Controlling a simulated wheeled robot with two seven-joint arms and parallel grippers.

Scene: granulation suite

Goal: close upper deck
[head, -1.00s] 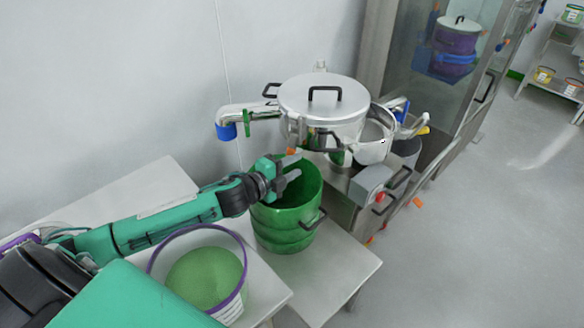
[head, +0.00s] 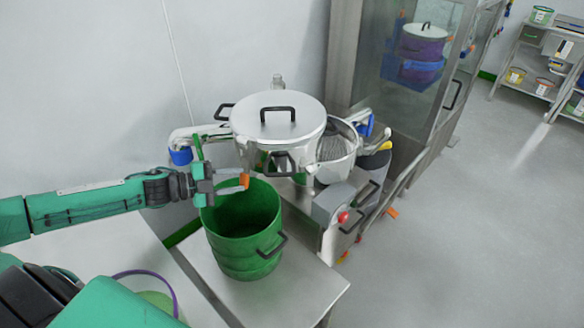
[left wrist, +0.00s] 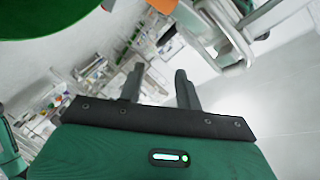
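A steel machine carries a silver lidded vessel (head: 277,125) with a black lid handle, at the top middle of the head view. Beside and below it on the right is an open silver ring with grey mesh (head: 338,143). An orange-tipped handle (head: 244,181) hangs below the vessel's front left. My left gripper (head: 222,184) is near this handle, over the rear rim of a green bucket (head: 242,225); contact cannot be told. In the left wrist view its dark fingers (left wrist: 158,88) are apart with nothing between them, and an orange part (left wrist: 162,5) shows beyond. My right gripper is not visible.
The bucket stands on a steel table (head: 300,285) below the machine. A purple-rimmed tub (head: 150,290) is at lower left. A blue-ended pipe (head: 181,155) sticks out left of the vessel. A glass-fronted cabinet (head: 410,75) stands behind; the floor at right is clear.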

